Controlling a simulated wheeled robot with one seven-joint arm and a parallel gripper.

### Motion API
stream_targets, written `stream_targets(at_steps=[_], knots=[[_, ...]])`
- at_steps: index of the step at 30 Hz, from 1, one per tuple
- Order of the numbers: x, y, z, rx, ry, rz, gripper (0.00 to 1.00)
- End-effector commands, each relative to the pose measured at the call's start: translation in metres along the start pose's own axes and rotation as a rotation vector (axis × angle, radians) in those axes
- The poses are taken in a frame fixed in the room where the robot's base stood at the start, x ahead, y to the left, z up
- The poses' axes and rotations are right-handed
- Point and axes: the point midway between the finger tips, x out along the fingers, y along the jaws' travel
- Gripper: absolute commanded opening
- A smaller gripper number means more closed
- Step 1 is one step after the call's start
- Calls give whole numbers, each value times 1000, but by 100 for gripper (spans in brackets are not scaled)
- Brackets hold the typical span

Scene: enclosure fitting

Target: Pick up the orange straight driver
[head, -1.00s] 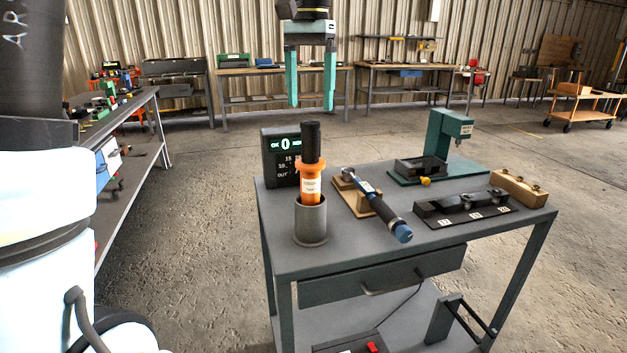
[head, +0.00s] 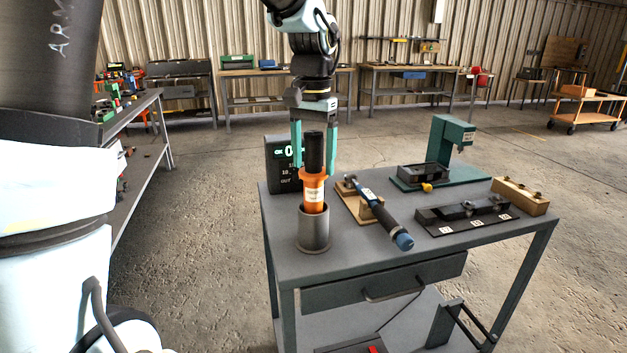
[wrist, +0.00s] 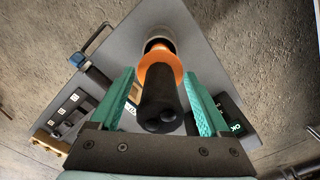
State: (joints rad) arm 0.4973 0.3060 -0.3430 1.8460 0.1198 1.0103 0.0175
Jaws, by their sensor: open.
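The orange straight driver (head: 313,190) stands upright in a grey cylindrical holder (head: 314,232) at the left front of the cart top. It has a black upper end and a pale label. My gripper (head: 315,168) is open, pointing down, with its green fingers on either side of the driver's black upper end in the head view. In the wrist view the driver (wrist: 158,90) lies between the two open fingers (wrist: 160,92), with a visible gap on the right. I cannot tell whether either finger touches it. The driver's lower end is hidden in the holder.
A display box (head: 282,165) stands close behind the driver. A blue-and-black tool (head: 379,212) lies on a wooden stand to its right. A green press (head: 449,150), a black numbered block (head: 464,215) and a wooden block (head: 520,195) fill the cart's right side.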

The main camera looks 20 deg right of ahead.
Motion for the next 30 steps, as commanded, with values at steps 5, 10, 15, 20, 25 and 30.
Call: stream_targets(at_steps=[5,10,15,20,25,30], knots=[[0,0,0,0,1,0,79],[0,0,0,0,1,0,60],[0,0,0,0,1,0,40],[0,0,0,0,1,0,22],[0,0,0,0,1,0,3],[0,0,0,0,1,0,0]])
